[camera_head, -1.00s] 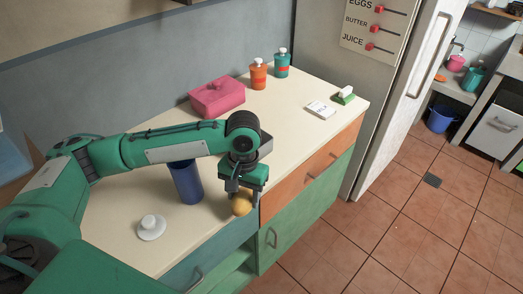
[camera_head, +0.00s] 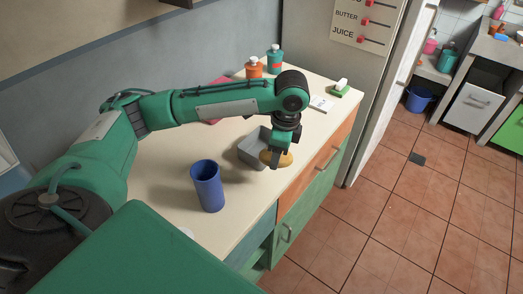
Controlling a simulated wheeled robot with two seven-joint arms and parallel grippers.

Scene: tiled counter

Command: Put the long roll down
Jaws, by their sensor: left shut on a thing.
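The long roll (camera_head: 285,160) is a tan, bread-like piece near the counter's front edge. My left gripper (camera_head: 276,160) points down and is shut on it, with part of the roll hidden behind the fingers. A grey open container (camera_head: 252,150) stands right beside the roll, to its left in the picture. I cannot tell whether the roll touches the counter or the container. My right gripper is not in view.
A blue cup (camera_head: 207,186) stands upright to the left on the cream counter (camera_head: 240,205). An orange bottle (camera_head: 254,67) and a teal bottle (camera_head: 274,58) stand at the back. A pink box (camera_head: 218,84) is mostly behind my arm. A green-and-white item (camera_head: 340,86) lies at the far right.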

